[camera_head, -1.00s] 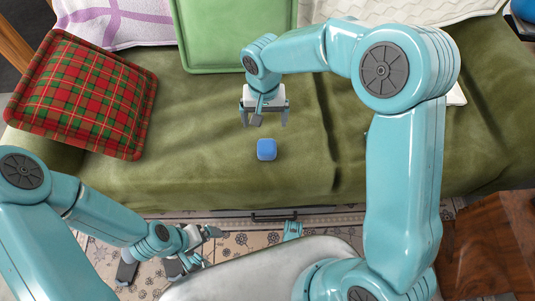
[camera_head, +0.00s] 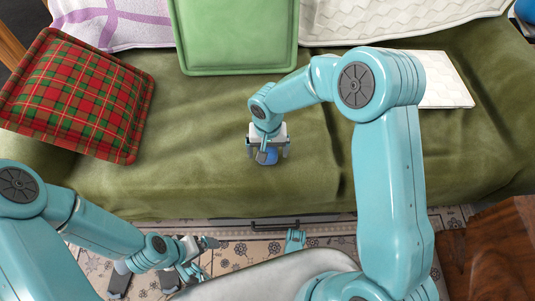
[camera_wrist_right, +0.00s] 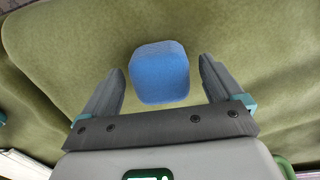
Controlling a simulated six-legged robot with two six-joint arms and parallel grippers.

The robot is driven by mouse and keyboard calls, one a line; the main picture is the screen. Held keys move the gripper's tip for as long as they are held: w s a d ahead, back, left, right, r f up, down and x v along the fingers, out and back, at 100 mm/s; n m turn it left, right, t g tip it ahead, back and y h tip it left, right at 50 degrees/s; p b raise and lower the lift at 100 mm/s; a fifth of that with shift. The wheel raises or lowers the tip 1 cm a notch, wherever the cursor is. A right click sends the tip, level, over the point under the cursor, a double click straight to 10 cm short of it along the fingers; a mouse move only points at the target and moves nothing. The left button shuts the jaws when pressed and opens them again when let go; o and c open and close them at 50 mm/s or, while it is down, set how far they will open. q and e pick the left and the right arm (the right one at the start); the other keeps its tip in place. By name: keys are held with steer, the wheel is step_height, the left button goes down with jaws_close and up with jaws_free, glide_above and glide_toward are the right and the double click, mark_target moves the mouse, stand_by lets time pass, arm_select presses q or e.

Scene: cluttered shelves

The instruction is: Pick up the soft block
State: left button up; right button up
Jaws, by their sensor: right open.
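The soft block is a small blue cube with rounded edges (camera_head: 269,157), lying on the green sofa seat and partly covered by my right gripper in the head view. My right gripper (camera_head: 267,154) is open just above it. In the right wrist view the blue block (camera_wrist_right: 159,73) sits between and slightly beyond the two dark fingers of the right gripper (camera_wrist_right: 161,82), with gaps on both sides. My left gripper (camera_head: 195,262) is low at the lower left, away from the block; its finger opening is not clear.
The green sofa seat (camera_head: 200,175) is clear around the block. A red plaid pillow (camera_head: 80,95) lies at left, a green cushion (camera_head: 235,35) behind. A white quilted pad (camera_head: 445,80) lies at right. A wooden piece of furniture (camera_head: 490,250) stands at lower right.

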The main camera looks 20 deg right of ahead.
steer(key=shift+r, duration=0.1)
steer(key=c, duration=1)
steer(key=shift+r, duration=0.1)
steer(key=shift+c, duration=0.3)
